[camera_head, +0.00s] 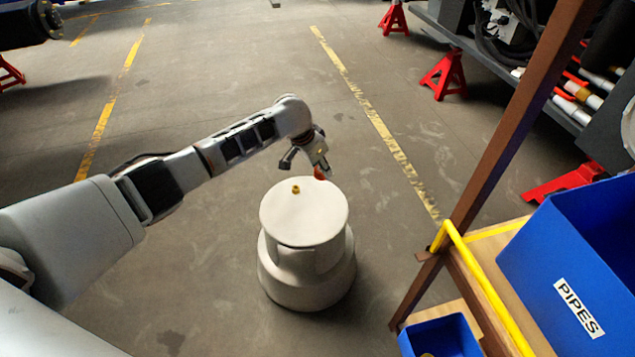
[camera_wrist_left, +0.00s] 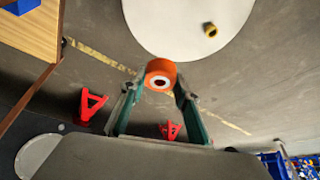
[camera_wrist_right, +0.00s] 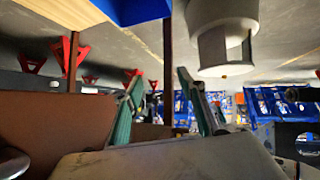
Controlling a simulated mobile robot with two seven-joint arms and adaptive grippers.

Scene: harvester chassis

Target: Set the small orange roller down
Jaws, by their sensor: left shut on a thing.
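The small orange roller (camera_wrist_left: 160,75) has a white hub and is held between the fingertips of my left gripper (camera_wrist_left: 162,88). In the head view the roller (camera_head: 322,173) shows as a small orange spot under my left gripper (camera_head: 318,163), by the far right edge of the round white stool (camera_head: 304,222). I cannot tell whether the roller touches the stool top. A small yellow ring-like part (camera_head: 296,189) lies on the stool top and also shows in the left wrist view (camera_wrist_left: 210,30). My right gripper (camera_wrist_right: 160,80) is open and empty in its wrist view.
The stool top is mostly clear. A rack with a brown post (camera_head: 507,130), a yellow rail (camera_head: 485,280) and a blue bin marked PIPES (camera_head: 570,265) stands at the right. Red stands (camera_head: 445,75) are under the chassis (camera_head: 500,60) beyond. The floor around the stool is open.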

